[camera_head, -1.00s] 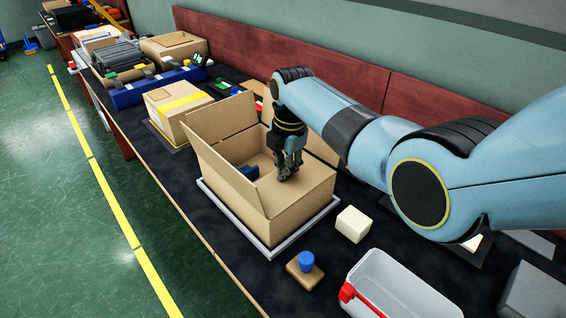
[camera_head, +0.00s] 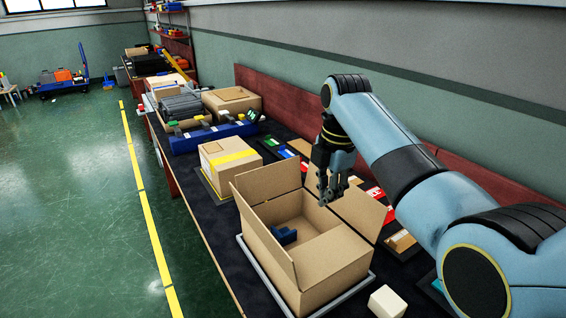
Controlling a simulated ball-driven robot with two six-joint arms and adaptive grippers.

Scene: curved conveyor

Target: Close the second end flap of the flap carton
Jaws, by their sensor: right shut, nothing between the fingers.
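The flap carton (camera_head: 335,277) stands open on a grey tray (camera_head: 258,268). Its near end flap (camera_head: 328,257) lies folded inward over the near part of the opening. Its far end flap (camera_head: 268,183) stands up. The left side flap (camera_head: 262,232) stands upright, and the right side flap (camera_head: 362,212) leans outward. A dark blue item (camera_head: 284,235) shows inside. My right gripper (camera_head: 327,198) is shut and empty, pointing down above the right side of the carton, partly in front of the right flap. My left gripper is not in view.
A taped carton (camera_head: 228,158) stands just beyond the flap carton. Colored cards or bins (camera_head: 286,153) lie along the back wall. A cream block (camera_head: 387,302) sits near the carton's near right corner. Green floor (camera_head: 90,220) is free at left.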

